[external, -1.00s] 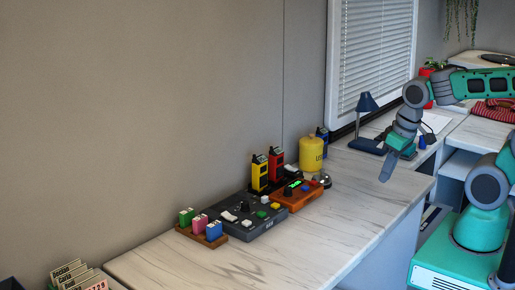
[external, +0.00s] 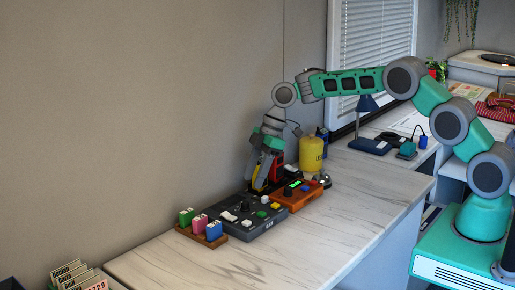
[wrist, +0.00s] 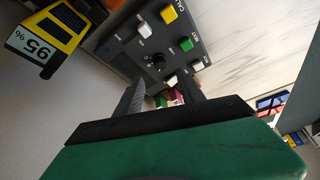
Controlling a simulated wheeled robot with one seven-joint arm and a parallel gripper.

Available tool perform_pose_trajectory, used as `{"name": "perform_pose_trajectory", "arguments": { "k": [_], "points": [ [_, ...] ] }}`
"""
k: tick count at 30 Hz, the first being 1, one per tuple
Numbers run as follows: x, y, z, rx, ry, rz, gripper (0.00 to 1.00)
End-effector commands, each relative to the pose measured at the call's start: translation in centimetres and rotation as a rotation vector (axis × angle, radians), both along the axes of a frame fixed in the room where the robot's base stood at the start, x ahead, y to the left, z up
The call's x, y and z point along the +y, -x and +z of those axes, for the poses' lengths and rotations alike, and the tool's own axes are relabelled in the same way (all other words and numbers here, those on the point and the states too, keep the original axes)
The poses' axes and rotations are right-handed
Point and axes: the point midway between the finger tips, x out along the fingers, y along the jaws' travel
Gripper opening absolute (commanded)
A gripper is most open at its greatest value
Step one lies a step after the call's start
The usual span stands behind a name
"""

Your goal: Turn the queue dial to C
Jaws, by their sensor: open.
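The grey control panel (external: 262,226) lies on the marble-look counter and also fills the top middle of the wrist view (wrist: 120,50). Its black dial (external: 245,206) shows in the wrist view (wrist: 158,62) with small marks around it, too small to read. White, yellow and green buttons and switches surround the dial. My gripper (external: 259,184) is at the back of the panel, above and behind the dial, pointing down. In the wrist view its two fingers (wrist: 160,92) are apart and empty, with the dial just beyond them. I see no contact with the dial.
A yellow handheld unit (wrist: 45,38) stands close beside my gripper, with a red one (external: 277,168) near it. An orange box (external: 298,198) adjoins the panel on the right, and a rack of coloured blocks (external: 202,229) on the left. A yellow canister (external: 312,153) stands behind. The front counter is clear.

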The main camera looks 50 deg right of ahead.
Motion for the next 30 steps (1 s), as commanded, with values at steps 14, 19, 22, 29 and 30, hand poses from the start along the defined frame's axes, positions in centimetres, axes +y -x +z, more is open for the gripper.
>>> {"name": "perform_pose_trajectory", "arguments": {
  "k": [14,19,22,29,30],
  "points": [
    [2.5,-1.0,-6.6,0.002,0.0,-0.004,0.46],
    [2.6,-1.0,-6.8,0.001,0.001,-0.005,0.46],
    [2.6,-1.0,-6.8,0.001,0.001,-0.005,0.43],
    [2.6,-1.0,-6.8,0.002,0.001,-0.005,0.25],
    [2.6,-1.0,-6.8,0.001,0.001,-0.005,0.21]
  ]
}}
